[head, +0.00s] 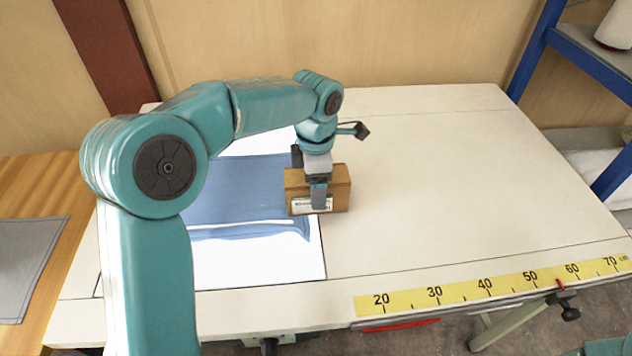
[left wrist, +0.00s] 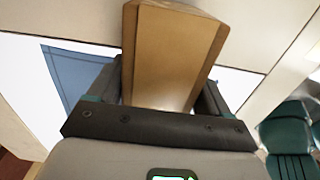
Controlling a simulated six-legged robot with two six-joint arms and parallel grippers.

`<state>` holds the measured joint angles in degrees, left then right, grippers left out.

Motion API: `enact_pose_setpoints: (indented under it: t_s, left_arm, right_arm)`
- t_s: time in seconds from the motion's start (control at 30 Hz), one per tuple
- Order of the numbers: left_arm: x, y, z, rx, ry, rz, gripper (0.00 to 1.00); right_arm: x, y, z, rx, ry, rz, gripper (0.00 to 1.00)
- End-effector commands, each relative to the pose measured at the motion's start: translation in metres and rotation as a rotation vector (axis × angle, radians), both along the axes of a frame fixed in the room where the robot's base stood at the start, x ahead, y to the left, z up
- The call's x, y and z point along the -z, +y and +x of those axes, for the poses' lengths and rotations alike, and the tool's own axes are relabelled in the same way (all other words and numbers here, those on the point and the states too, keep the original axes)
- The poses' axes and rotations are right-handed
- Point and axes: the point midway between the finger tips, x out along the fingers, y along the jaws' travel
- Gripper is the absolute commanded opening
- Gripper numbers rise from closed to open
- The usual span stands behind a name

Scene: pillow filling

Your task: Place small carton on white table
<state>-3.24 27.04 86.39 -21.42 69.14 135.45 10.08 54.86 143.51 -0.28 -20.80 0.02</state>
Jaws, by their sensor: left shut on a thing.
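The small carton (head: 341,188) is a brown cardboard box with a white label on its front side. My left gripper (head: 318,190) is shut on it, one finger in front of the label. In the left wrist view the carton (left wrist: 172,55) sits between the two fingers of the gripper (left wrist: 160,95). The carton is over the right edge of the white sheet on the white table (head: 440,170). I cannot tell whether its bottom touches the surface. My right gripper is in neither view.
A blue pillow cover (head: 245,190) lies flat on a white sheet (head: 260,268) left of the carton. A yellow ruler strip (head: 485,285) runs along the table's front edge. The table's right half is clear. A blue shelf rack (head: 590,65) stands at the right.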

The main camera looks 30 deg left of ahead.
Motion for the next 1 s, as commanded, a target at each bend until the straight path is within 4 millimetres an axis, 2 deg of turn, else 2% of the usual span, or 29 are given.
enact_pose_setpoints:
  t_s: [0.33,0.37,0.4,0.43,0.63,0.73,0.87,1.0]
  left_arm:
    - [0.009,0.0,0.0,0.001,0.0,0.0,0.42]
    - [0.009,0.0,0.0,0.001,0.001,0.0,0.82]
    - [0.009,0.0,0.0,0.001,0.001,0.0,0.95]
    - [0.009,0.0,0.0,0.001,0.002,0.0,1.0]
    - [0.007,0.0,0.0,0.001,0.0,0.0,1.0]
    - [-0.002,0.0,0.0,0.001,0.0,0.0,1.0]
    - [-0.024,0.0,0.001,0.001,-0.006,-0.001,1.0]
    - [-0.059,-0.001,0.001,0.001,-0.005,-0.002,1.0]
  right_arm:
    - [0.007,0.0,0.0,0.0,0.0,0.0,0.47]
    - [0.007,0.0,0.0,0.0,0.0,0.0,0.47]
    - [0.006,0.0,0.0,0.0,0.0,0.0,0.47]
    - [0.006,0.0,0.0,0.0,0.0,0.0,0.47]
    - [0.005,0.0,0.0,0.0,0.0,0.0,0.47]
    - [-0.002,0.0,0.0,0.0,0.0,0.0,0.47]
    - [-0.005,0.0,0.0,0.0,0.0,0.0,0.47]
    - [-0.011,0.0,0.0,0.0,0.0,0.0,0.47]
